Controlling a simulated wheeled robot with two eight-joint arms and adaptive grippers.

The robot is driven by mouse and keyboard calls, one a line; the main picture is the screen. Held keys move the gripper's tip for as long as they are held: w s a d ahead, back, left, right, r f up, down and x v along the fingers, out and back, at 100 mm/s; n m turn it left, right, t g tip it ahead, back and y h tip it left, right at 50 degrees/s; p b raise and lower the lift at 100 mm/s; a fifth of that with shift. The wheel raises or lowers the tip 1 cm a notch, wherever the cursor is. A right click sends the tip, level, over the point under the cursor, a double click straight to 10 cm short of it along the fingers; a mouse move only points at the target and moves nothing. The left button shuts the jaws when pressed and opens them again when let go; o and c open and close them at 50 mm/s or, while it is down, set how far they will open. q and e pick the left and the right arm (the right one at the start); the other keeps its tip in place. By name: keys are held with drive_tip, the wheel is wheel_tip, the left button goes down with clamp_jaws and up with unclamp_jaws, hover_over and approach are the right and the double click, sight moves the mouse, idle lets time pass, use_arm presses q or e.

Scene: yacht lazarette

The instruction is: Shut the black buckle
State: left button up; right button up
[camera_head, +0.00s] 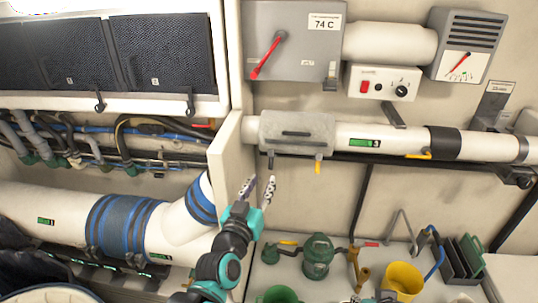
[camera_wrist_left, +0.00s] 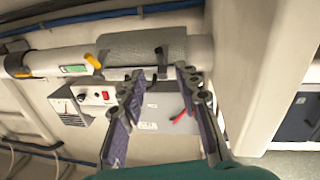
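A grey jacket (camera_head: 297,128) wraps the white pipe on the back wall. The black buckle (camera_head: 271,160) hangs below the jacket's left lower edge, its tab sticking down. A yellow buckle (camera_head: 318,167) hangs near the right end. My left gripper (camera_head: 259,187) is open and empty, just below and slightly left of the black buckle, fingers pointing up. In the left wrist view, the black buckle (camera_wrist_left: 160,52) appears beyond the gap between the open fingertips (camera_wrist_left: 160,77); no contact is visible. The yellow buckle (camera_wrist_left: 92,61) is to the left there. My right gripper is out of view.
A cabinet edge panel (camera_head: 224,155) stands close left of my left gripper. A grey box with a red lever (camera_head: 290,45) is above the pipe. A green lantern-like item (camera_head: 318,255) and a yellow cup (camera_head: 403,280) stand below right. The wall right of the gripper is clear.

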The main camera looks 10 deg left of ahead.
sight(270, 166)
use_arm(q)
drive_tip(key=w, duration=0.2)
drive_tip(key=w+b, duration=0.1)
drive_tip(key=w, duration=0.1)
drive_tip(key=w+d, duration=0.1)
drive_tip(key=w, duration=0.1)
drive_tip(key=shift+w+f, duration=0.1)
drive_tip(key=shift+w, duration=0.05)
drive_tip(key=shift+w+d+b, duration=0.1)
drive_tip(key=shift+w+b, duration=0.2)
drive_tip(key=shift+w, duration=0.35)
clamp_jaws()
